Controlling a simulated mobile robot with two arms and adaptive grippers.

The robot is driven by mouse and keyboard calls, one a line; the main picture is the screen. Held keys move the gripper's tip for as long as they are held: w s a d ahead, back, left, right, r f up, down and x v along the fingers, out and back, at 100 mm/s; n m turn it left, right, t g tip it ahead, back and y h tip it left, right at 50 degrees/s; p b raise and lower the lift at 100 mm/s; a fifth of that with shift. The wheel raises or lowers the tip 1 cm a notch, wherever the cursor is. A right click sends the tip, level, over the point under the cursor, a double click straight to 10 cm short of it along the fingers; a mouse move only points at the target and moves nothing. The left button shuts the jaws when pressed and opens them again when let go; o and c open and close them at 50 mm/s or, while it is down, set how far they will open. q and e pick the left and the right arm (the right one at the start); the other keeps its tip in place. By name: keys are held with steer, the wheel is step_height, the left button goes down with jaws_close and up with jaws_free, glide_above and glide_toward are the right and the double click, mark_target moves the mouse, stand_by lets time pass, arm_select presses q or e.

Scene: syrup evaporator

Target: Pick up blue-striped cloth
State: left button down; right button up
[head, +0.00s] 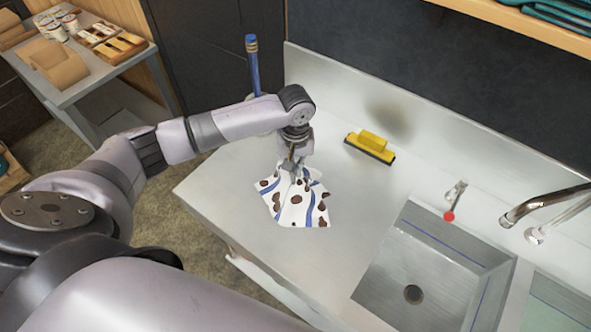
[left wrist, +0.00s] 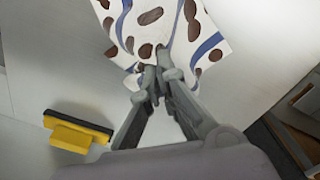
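The blue-striped cloth (head: 294,210) is white with brown blotches and blue stripes. It lies on the steel counter left of the sink, with its upper part bunched at my left gripper (head: 294,170). In the left wrist view, my left gripper (left wrist: 158,76) has its fingertips drawn together on the near edge of the cloth (left wrist: 180,22), which gathers into folds there. The fingers partly hide the pinched spot. Most of the cloth appears to rest on or close to the counter. My right gripper is in neither view.
A yellow-and-black squeegee-like tool (head: 370,147) lies right of the cloth. A sink (head: 440,268) with a faucet (head: 540,200) is at the right. A blue-handled thing (head: 252,65) stands behind my left arm. A side table (head: 85,80) holds several items.

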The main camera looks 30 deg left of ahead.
arm_select(q)
step_height(320, 180, up, 18)
stand_by(0.5)
